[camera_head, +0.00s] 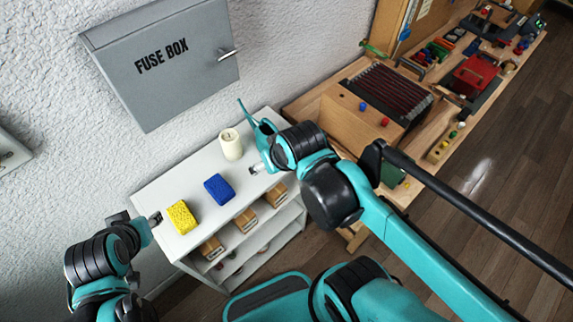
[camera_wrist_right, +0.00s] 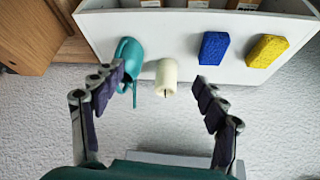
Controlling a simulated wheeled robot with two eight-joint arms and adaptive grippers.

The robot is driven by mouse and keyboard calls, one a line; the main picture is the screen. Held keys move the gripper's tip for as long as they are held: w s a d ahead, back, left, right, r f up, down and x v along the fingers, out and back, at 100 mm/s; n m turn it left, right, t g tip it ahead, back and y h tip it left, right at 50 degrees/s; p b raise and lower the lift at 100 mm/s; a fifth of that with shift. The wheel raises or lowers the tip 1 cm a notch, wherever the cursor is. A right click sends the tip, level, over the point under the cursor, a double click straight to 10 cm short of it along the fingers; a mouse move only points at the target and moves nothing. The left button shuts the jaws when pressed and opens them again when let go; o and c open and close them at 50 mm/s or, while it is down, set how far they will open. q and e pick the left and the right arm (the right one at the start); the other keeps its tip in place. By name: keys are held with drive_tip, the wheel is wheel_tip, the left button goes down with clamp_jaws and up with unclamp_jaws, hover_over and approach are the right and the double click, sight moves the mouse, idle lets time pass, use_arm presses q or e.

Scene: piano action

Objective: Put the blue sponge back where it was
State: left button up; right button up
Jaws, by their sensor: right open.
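The blue sponge (camera_head: 219,189) lies on top of the white shelf unit, between the yellow sponge (camera_head: 182,217) and the cream candle (camera_head: 231,144). It also shows in the right wrist view (camera_wrist_right: 214,48), right of the candle. My right gripper (camera_head: 256,169) is over the shelf top, to the right of the blue sponge and apart from it. In its wrist view the right gripper (camera_wrist_right: 159,80) is open and empty, its fingers framing the candle beyond. My left gripper (camera_head: 155,218) is just left of the yellow sponge; its jaw opening is too small to judge.
A teal watering can (camera_wrist_right: 129,62) stands beside the candle, partly behind my right arm in the head view. The white shelf unit (camera_head: 160,190) has wooden boxes below. A grey fuse box (camera_head: 165,65) hangs above. A cluttered workbench (camera_head: 330,85) stands to the right.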

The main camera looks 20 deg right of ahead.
drive_tip(key=s+d, duration=0.1)
drive_tip(key=s+d+t, duration=0.1)
drive_tip(key=shift+s+d+f+m+h, duration=0.2)
drive_tip(key=shift+s+d+m+h, duration=0.1)
drive_tip(key=shift+d+m, duration=0.1)
drive_tip(key=shift+w, duration=0.1)
wheel_tip(320, 180, down, 8)
drive_tip(key=b, duration=0.7)
drive_tip(key=shift+r, duration=0.2)
